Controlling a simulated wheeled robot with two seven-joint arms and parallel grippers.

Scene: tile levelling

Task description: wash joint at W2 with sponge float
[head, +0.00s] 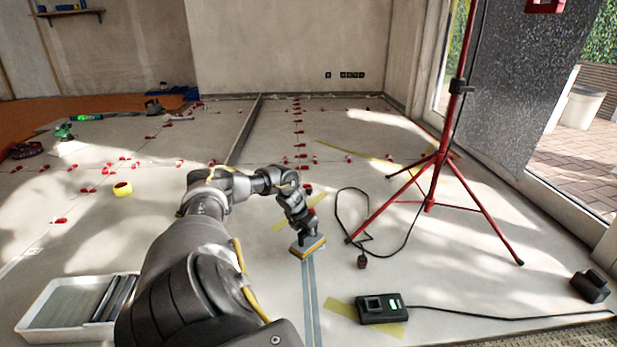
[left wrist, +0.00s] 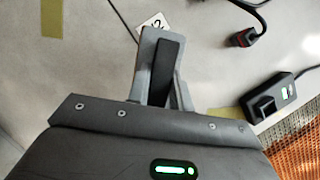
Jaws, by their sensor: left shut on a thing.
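My left gripper (head: 300,228) reaches down over the floor and is shut on the sponge float (head: 308,248), which has a dark grey body and a yellowish underside. The float sits at the far visible end of a grey-blue joint strip (head: 310,300) in the pale tiles; I cannot tell whether it touches the floor. In the left wrist view the jaws (left wrist: 161,75) show, but the float is not clear there. A white label (left wrist: 152,25), partly hidden by the jaws, seems to read W2. My right gripper is out of view.
A red tripod (head: 432,180) stands to the right, with a black cable on the floor. A black device (head: 382,308) lies near front right. A white tray (head: 62,310) is at front left.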

